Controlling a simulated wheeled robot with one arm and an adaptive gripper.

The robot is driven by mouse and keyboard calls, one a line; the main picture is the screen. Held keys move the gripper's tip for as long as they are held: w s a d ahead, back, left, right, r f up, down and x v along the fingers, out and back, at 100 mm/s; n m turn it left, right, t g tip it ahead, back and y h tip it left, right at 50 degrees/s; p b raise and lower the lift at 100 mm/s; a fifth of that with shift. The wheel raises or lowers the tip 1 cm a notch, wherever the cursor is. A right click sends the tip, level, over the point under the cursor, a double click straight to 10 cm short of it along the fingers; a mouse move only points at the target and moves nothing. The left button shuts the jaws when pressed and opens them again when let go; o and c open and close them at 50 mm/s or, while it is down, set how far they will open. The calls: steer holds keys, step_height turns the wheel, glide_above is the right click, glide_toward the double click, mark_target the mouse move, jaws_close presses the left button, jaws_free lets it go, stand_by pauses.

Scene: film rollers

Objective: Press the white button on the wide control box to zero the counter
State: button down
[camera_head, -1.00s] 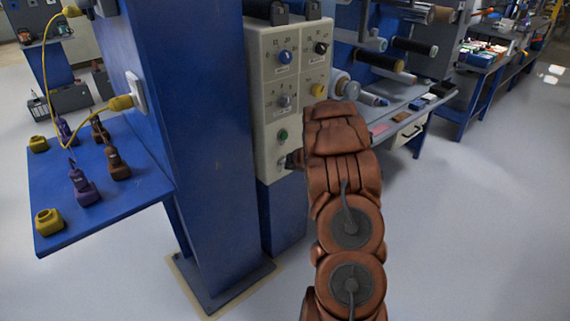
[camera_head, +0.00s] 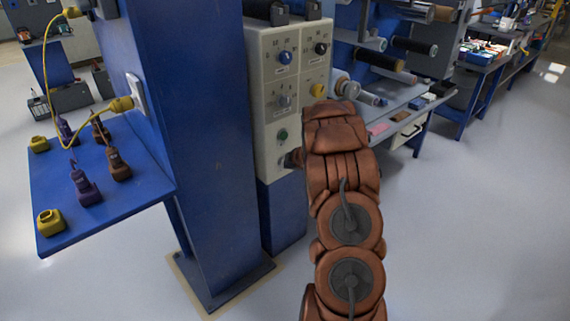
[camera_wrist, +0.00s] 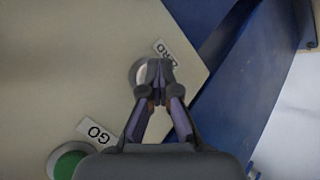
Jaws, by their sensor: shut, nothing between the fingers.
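The wide control box (camera_head: 266,104) is cream-coloured and stands beside the blue column in the head view; its panel (camera_wrist: 90,50) fills the left of the wrist view. The white button (camera_wrist: 139,74) sits near the panel's lower corner, beside a label that partly reads "RO". My gripper (camera_wrist: 153,64) is shut and empty, with its fingertips over the white button and covering part of it. I cannot tell whether the tips touch it. In the head view my gripper (camera_head: 292,158) is at the box's lower right, mostly hidden by my arm, and the white button is hidden there.
A green button (camera_wrist: 68,163) with a "GO" label (camera_wrist: 96,130) is close by on the panel. The box also carries blue and black knobs and a yellow button (camera_head: 318,90). A blue column (camera_head: 205,120) stands left of the box. Film rollers (camera_head: 380,60) are behind it.

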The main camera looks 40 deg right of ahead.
steer(key=shift+s+a+b, duration=0.1)
steer(key=shift+s+b, duration=0.4)
steer(key=shift+s, duration=0.4)
steer(key=shift+s, duration=0.1)
steer(key=s+b, duration=0.2)
steer(key=s, duration=0.2)
steer(key=shift+s, duration=0.4)
stand_by(0.7)
